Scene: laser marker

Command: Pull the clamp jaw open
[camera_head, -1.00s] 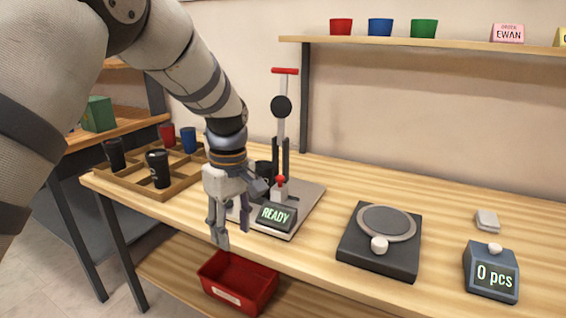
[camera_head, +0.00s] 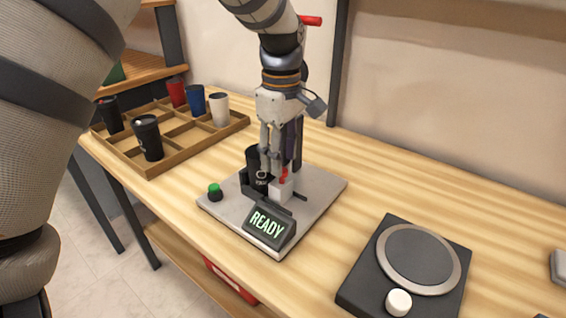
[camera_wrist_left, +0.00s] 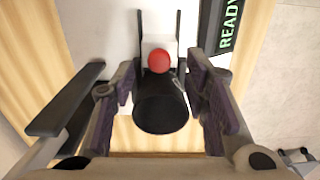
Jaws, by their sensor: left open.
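The clamp jaw is a white block (camera_head: 281,191) with a red knob (camera_head: 284,175), on the grey plate of the marker (camera_head: 320,185). A black tumbler (camera_head: 255,181) stands beside the block at its left in the head view. My left gripper (camera_head: 272,170) points down just above the knob and hides part of it. In the left wrist view, my left gripper (camera_wrist_left: 160,85) is open. Its fingers lie on either side of the red knob (camera_wrist_left: 159,60) and the black tumbler (camera_wrist_left: 161,105), with gaps visible. I cannot tell any contact. My right gripper is not in view.
A display reading READY (camera_head: 269,224) and a green button (camera_head: 214,190) are at the plate's front. A wooden tray (camera_head: 185,158) with several tumblers stands at the left. A dark round-topped device (camera_head: 375,270) stands at the right. A red bin (camera_head: 230,281) sits below.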

